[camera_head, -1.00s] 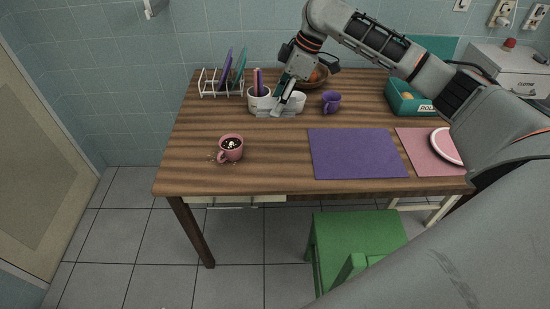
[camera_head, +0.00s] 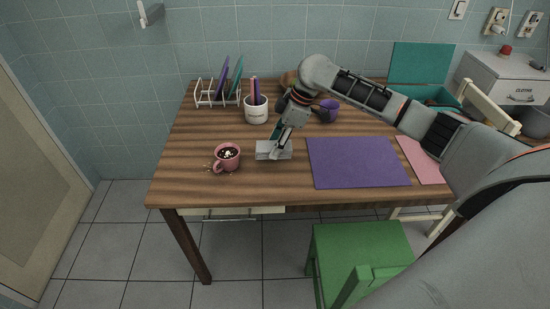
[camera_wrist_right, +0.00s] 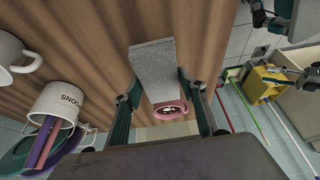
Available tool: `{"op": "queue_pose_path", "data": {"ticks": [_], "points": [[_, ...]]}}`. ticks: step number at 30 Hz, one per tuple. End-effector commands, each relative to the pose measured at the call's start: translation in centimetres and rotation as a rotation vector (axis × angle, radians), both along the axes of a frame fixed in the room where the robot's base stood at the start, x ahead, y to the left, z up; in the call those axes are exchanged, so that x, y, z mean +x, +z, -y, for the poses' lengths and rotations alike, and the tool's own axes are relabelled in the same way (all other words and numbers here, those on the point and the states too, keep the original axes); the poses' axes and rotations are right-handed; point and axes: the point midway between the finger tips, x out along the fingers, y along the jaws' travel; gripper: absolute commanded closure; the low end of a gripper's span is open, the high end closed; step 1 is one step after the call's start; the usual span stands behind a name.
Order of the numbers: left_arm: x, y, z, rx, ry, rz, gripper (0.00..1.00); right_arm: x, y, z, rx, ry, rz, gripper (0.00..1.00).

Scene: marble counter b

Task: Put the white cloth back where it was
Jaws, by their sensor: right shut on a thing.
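My right gripper (camera_head: 278,150) is shut on the white cloth (camera_head: 265,150), a flat, light grey-white piece over the counter's front middle. In the right wrist view the cloth (camera_wrist_right: 153,65) sticks out between the fingers. I cannot tell whether it touches the wooden top. The pink mug (camera_head: 227,158) stands just left of the cloth, with brown spots on the wood around it. In the wrist view the mug (camera_wrist_right: 168,112) is partly hidden behind the cloth. Dark and teal parts at that view's upper right may be my left gripper; its jaws are unclear.
The white utensil cup (camera_head: 256,111) stands behind the cloth, beside the plate rack (camera_head: 216,100). A purple mug (camera_head: 329,111) is behind my arm. A purple mat (camera_head: 357,162) lies to the right. A white mug (camera_wrist_right: 14,62) shows in the wrist view. Wood left of the rack is bare.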

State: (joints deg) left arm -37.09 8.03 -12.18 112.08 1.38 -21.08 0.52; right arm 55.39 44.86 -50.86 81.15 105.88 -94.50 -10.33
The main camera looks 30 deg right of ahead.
Motion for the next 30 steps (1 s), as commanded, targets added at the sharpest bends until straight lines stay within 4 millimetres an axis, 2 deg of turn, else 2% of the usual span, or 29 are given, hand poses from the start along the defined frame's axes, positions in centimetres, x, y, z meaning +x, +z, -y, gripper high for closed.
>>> {"op": "queue_pose_path", "data": {"ticks": [10, 21, 22, 23, 30], "points": [[0.0, -0.8, -0.1, 0.005, -0.001, 0.002, 0.6, -0.1, -5.3, 0.0, 0.0, 0.0, -0.005, 0.82], [0.2, -0.5, -0.2, 0.009, -0.001, 0.008, 0.6, 0.0, -5.6, 0.0, 0.0, 0.0, -0.001, 0.82], [0.2, -0.5, -0.2, 0.008, 0.0, 0.008, 0.6, 0.0, -5.6, 0.0, -0.001, 0.001, -0.001, 0.51], [0.2, -0.5, -0.2, 0.008, 0.0, 0.008, 0.6, 0.0, -5.6, 0.0, -0.001, 0.001, -0.001, 0.44], [0.3, -0.6, -0.2, 0.007, 0.0, 0.009, 0.6, 0.0, -5.6, 0.0, -0.001, 0.001, -0.001, 0.42]]}}
